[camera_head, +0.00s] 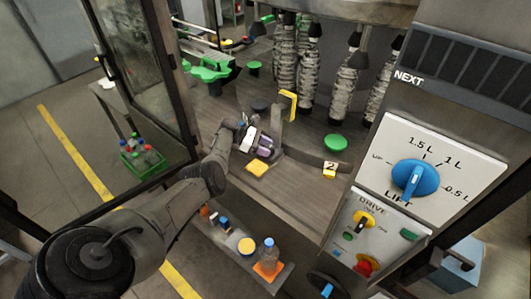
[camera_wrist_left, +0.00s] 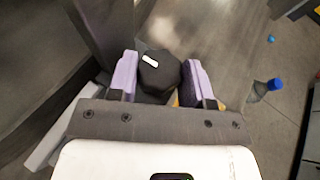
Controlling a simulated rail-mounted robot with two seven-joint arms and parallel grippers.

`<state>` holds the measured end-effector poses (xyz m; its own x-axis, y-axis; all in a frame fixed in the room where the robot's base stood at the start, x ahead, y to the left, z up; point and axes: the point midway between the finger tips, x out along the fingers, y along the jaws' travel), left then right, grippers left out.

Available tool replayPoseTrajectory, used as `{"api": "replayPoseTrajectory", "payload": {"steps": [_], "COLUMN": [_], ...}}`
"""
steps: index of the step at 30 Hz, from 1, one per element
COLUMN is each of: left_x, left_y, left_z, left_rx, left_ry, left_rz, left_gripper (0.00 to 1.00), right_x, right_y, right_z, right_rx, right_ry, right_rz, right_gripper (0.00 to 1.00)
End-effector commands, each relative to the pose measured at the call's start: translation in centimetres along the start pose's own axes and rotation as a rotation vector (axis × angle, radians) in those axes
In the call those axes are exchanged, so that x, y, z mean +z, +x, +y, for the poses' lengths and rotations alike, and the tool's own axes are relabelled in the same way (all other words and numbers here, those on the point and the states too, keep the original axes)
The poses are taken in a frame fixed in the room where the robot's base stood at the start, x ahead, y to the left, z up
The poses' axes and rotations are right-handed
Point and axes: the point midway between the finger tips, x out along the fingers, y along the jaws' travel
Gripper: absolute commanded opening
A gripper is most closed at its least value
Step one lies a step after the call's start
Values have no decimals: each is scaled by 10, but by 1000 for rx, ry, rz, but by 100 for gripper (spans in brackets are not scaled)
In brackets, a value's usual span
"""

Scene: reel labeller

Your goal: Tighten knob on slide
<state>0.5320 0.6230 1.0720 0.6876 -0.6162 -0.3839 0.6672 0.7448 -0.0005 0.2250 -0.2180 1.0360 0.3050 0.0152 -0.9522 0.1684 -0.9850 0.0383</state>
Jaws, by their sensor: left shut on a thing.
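A black faceted knob (camera_wrist_left: 160,76) with a white mark on its top shows in the left wrist view. My left gripper (camera_head: 257,144) reaches into the machine from the left. In the left wrist view its two purple fingers (camera_wrist_left: 160,62) stand on either side of the knob and are shut on it. In the head view the knob is mostly hidden at the fingers, and I cannot make out the slide clearly. A grey upright with a yellow plate (camera_head: 289,105) stands just beyond the gripper. My right gripper is not in view.
An open glazed door (camera_head: 148,70) stands at left. A control panel with a blue dial (camera_head: 415,178) is at right. Below, a shelf holds a bottle (camera_head: 268,255).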

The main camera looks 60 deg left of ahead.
Motion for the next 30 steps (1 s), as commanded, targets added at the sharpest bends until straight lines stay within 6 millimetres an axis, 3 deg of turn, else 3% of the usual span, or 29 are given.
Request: {"api": "replayPoseTrajectory", "payload": {"steps": [6,20,21,30], "left_x": [1,2,2,1], "left_y": [1,0,0,0], "left_z": [1,1,1,1], "left_rx": [-45,-57,-57,-54], "left_ry": [20,25,25,23], "left_rz": [-4,-4,-4,-1], "left_gripper": [22,22,47,71], "right_x": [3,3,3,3], "right_y": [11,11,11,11], "right_z": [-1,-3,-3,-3], "right_rx": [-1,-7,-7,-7], "right_ry": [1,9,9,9], "right_rz": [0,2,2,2], "right_gripper": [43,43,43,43]}}
